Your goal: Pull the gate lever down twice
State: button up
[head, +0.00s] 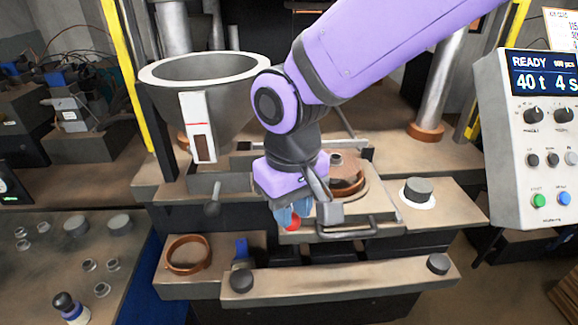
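My gripper (291,213) points down in front of the press, right of and below the grey hopper (225,108). Its blue fingers are small and partly hidden by its own body. A red ball knob (291,222) shows at the fingertips; it looks like the end of a lever, but its shaft is hidden. I cannot tell whether the fingers are closed on it. Which knob belongs to the gate lever is unclear.
A tray with a handle (358,231) and a copper-coloured round die (349,180) lie close right of my gripper. A copper ring (188,254) sits front left. A control panel (540,140) reading READY stands right. A front bar (340,281) crosses below.

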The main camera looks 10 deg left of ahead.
notch_tip(320, 180, up, 11)
dwell(1.3)
jog(key=shift+f, duration=0.1)
jog(key=w+d+r+m+t, duration=0.1)
jog(key=w+d+r+m, duration=0.1)
jog(key=d, duration=0.8)
jog(key=w+d+r+m+t, duration=0.1)
jog(key=d+r+m, duration=0.1)
jog(key=d, duration=0.8)
jog(key=s+d+f+m+t, duration=0.1)
jog(key=s+d+m+t, duration=0.2)
jog(key=s+d, duration=0.4)
jog(key=d+m, duration=0.1)
jog(key=d, duration=0.8)
jog(key=shift+s+f+m, duration=0.15)
jog(key=shift+s+m, duration=0.15)
dwell(0.5)
